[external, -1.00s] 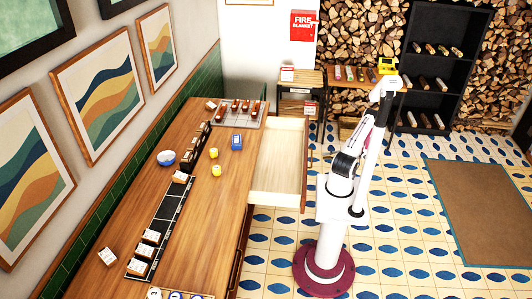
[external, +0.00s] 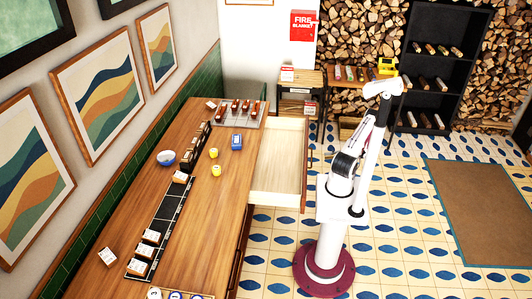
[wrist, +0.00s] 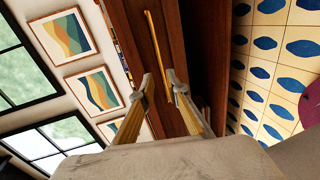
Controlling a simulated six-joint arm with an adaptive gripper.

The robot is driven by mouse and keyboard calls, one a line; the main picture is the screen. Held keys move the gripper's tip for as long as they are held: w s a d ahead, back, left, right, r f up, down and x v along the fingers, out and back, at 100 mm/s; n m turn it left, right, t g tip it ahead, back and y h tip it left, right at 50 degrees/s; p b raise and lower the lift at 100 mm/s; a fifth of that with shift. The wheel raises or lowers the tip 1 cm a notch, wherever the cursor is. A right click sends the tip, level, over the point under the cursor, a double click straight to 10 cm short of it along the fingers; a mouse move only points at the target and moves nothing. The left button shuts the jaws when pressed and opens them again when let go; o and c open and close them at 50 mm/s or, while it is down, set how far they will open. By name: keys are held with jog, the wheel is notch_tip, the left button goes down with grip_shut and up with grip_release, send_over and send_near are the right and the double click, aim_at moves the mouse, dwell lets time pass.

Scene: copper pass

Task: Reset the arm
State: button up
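My arm stands upright on the tiled floor in the external view, right of the long counter, with its upper links raised and its wrist at the top. My gripper (wrist: 159,80) shows in the wrist view as two fingers with a clear gap between their tips. In the external view my gripper cannot be made out clearly at the wrist.
An open drawer (external: 280,165) juts toward my arm. A shelf (external: 440,60) stands behind; floor is free at right.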

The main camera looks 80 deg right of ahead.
jog(key=s+d+f+m+g+h, duration=0.4)
jog(key=s+d+f+m+g, duration=0.3)
jog(key=f+m, duration=0.35)
jog(key=s+d+r+m+g, duration=0.4)
jog(key=d+r+m+g, duration=0.1)
jog(key=m+g, duration=0.15)
jog(key=w+a+r+m+g+y, duration=0.15)
jog(key=w+a+r+m, duration=0.25)
jog(key=w+a+r, duration=0.65)
jog(key=w+a+r+m+g+h, duration=0.15)
jog(key=w+a+r+m, duration=0.3)
jog(key=w+r, duration=0.6)
jog(key=w+a+r+n+t+y, duration=0.1)
jog(key=a+r, duration=0.5)
jog(key=a, duration=0.6)
jog(key=w+a+r+n+t+y, duration=0.1)
jog(key=w+a+r+n+t, duration=0.2)
jog(key=a, duration=1)
jog(key=w+a+r+n+t+y, duration=0.2)
jog(key=w+a+r+n, duration=0.2)
jog(key=a+r, duration=0.5)
jog(key=a, duration=0.4)
jog(key=shift+w+a, duration=0.15)
jog(key=shift+w, duration=0.2)
